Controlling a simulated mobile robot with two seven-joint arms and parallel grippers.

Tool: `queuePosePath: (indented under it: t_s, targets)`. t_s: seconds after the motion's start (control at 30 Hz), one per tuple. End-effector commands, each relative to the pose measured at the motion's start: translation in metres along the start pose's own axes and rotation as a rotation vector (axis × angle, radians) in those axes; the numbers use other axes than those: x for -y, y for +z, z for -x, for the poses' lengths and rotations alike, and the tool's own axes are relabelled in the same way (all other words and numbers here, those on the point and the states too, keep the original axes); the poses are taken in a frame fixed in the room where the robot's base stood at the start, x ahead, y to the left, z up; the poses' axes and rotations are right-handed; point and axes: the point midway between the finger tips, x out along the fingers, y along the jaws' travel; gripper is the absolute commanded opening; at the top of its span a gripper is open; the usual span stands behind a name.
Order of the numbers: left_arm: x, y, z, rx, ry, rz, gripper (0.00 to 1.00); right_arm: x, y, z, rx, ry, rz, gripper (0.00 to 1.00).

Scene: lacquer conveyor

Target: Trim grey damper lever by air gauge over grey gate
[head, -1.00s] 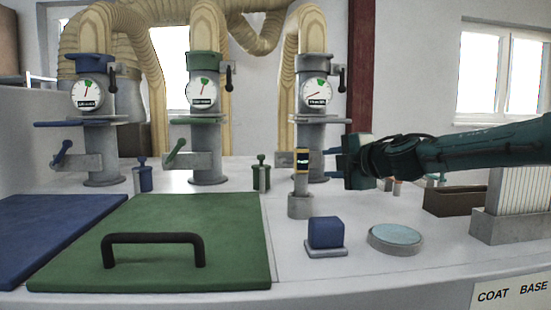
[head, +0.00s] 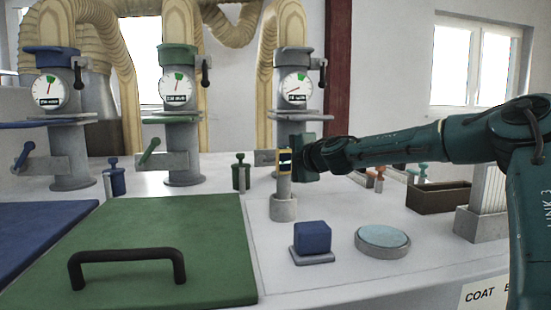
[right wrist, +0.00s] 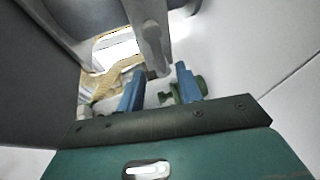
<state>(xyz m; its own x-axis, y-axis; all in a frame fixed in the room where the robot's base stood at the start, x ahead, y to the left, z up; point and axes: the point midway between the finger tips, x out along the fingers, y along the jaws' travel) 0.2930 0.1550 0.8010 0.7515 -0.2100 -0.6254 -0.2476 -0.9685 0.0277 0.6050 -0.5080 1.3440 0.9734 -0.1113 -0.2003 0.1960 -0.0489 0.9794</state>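The grey column's air gauge (head: 294,88) has its needle pointing to the lower left, outside the green sector at the top. The grey gate plate (head: 296,116) lies flat below it. The grey damper's bracket (head: 264,157) shows at the left of the column; its lever is hidden in the head view by the post and my gripper. In the right wrist view a grey lever (right wrist: 151,38) reaches down to the gap between my blue fingers. My right gripper (right wrist: 160,72) is open around its tip; contact is unclear. In the head view my right gripper (head: 293,157) is behind the post. My left gripper is out of view.
A grey post (head: 284,208) with a yellow-framed window (head: 284,161) stands in front of the gripper. A blue block (head: 312,236), a round pale-blue pad (head: 382,238) and a green lid (head: 150,240) lie nearer. A brown tray (head: 440,197) is at right.

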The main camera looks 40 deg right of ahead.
Motion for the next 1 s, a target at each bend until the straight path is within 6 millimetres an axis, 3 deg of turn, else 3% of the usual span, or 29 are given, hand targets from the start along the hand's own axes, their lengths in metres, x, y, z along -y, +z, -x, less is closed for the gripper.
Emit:
queuePosePath:
  t_s: [0.33, 0.8, 1.0]
  targets:
    - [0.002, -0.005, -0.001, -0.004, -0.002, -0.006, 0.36, 0.0, 0.0, -0.037, 0.0, -0.002, 0.002, 0.35]
    - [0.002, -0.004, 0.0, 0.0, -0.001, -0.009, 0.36, 0.0, 0.0, -0.045, 0.0, 0.0, 0.001, 0.35]
    - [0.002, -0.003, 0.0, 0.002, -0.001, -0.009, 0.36, 0.0, 0.0, -0.045, 0.0, 0.0, 0.001, 0.19]
